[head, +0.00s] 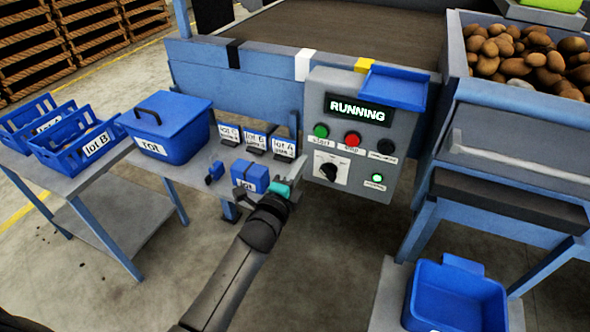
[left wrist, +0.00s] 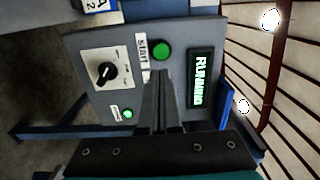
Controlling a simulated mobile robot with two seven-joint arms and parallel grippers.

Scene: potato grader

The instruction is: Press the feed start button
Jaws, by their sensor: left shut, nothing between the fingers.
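The grey control panel (head: 309,110) hangs on the front of the blue machine frame. Its green start button (head: 320,131) is at the upper left, below a display (head: 357,109) reading RUNNING. My left gripper (head: 298,168) is shut and empty, just left of and below the start button in the head view. In the left wrist view the shut fingers (left wrist: 159,75) point at the panel, and the green start button (left wrist: 162,50) shows just beyond their tips. I cannot tell whether they touch it. My right gripper is not in view.
A red stop button (head: 352,139), a black button (head: 386,148), a rotary switch (head: 328,171) and a lit green lamp (head: 377,178) share the panel. A blue lidded box (head: 172,125) and lot bins stand left. A potato bin (head: 460,65) is at upper right.

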